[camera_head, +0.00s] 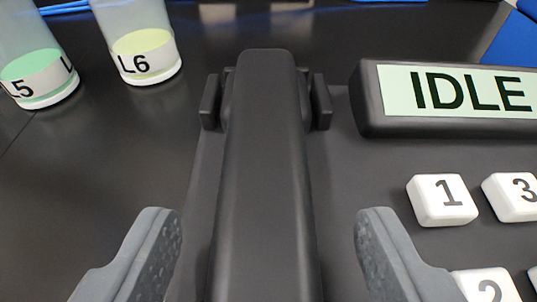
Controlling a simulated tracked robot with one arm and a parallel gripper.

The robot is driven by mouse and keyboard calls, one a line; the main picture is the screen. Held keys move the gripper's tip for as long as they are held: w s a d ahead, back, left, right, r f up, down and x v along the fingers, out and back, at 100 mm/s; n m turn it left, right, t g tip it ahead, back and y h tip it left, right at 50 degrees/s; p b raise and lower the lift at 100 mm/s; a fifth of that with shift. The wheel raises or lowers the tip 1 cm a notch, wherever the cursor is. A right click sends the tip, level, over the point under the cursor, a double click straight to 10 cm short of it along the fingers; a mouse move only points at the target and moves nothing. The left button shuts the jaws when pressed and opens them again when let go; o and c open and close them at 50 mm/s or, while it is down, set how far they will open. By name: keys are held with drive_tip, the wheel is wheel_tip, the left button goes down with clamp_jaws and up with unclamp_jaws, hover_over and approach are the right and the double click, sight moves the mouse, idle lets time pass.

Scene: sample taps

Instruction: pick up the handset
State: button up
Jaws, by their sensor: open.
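The handset (265,165) is a long black bar. It lies lengthwise in the middle of the view, between two small upright black cradle tabs near its far end. Its near end runs out of the bottom of the picture. My gripper (265,225) is open, with one grey finger to the left of the handset and one to the right. A gap shows between each finger and the handset, and nothing is held.
Right of the handset, a display (455,98) reads IDLE, above white keys including 1 (441,205) and 3 (515,198). Sample containers L5 (38,78) and L6 (146,58) stand at the upper left. The dark surface left of the handset is clear.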

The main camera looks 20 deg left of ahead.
drive_tip(key=shift+x, duration=0.85)
drive_tip(key=shift+r, duration=0.1)
drive_tip(key=shift+c, duration=0.3)
drive_tip(key=c, duration=1.1)
drive_tip(key=shift+r, duration=0.1)
